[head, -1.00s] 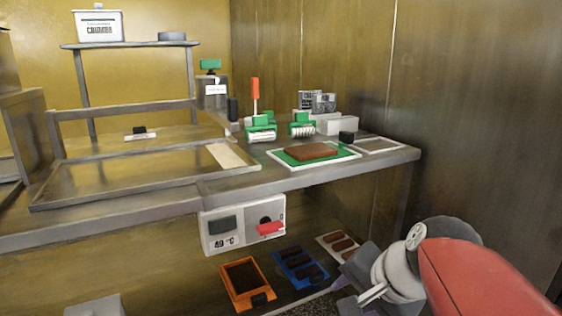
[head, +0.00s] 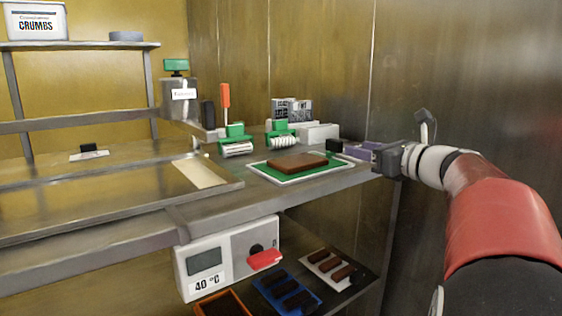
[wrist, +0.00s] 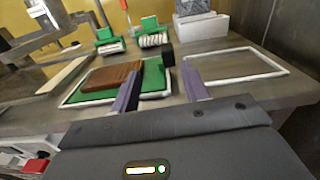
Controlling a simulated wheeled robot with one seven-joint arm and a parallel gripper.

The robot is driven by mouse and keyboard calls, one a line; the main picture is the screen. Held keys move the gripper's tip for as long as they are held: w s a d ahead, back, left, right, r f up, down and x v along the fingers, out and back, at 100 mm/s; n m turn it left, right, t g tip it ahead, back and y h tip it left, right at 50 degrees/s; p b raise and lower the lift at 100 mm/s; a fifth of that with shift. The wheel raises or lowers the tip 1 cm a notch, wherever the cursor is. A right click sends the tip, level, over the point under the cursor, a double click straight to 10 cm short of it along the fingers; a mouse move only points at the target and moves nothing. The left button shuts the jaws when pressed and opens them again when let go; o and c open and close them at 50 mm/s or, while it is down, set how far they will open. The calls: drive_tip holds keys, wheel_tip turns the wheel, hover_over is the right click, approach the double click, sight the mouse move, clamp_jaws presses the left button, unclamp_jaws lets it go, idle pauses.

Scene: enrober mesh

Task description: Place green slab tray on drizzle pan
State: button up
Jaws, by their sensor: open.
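The green slab tray (head: 337,161) lies flat on the counter, with a white rim and a brown slab (head: 298,161) on its green surface. A black block (head: 334,146) stands at its right end. In the wrist view the tray (wrist: 153,77) is ahead and left, with the black block (wrist: 168,56) beyond the fingertips. My gripper (head: 365,152) is open and empty, at counter height right of the tray. Its purple fingers (wrist: 160,90) point toward the block, apart from it. A wide shallow metal pan (head: 110,190) is at left; I cannot tell whether it is the drizzle pan.
A white-rimmed empty rectangle (wrist: 236,65) lies right of the tray. Green-framed rollers (head: 236,141) and a white box (head: 318,131) stand behind it. A 40 °C control box (head: 225,258) hangs below the front edge. Blue (head: 287,293) and white trays sit on a lower shelf.

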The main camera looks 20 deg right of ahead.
sight(341, 143)
drive_tip(key=shift+m, duration=0.3)
drive_tip(key=x, duration=0.5)
drive_tip(key=d+x, duration=0.1)
drive_tip(key=x, duration=0.2)
drive_tip(key=shift+w+d, duration=0.1)
drive_tip(key=shift+w, duration=0.15)
clamp_jaws()
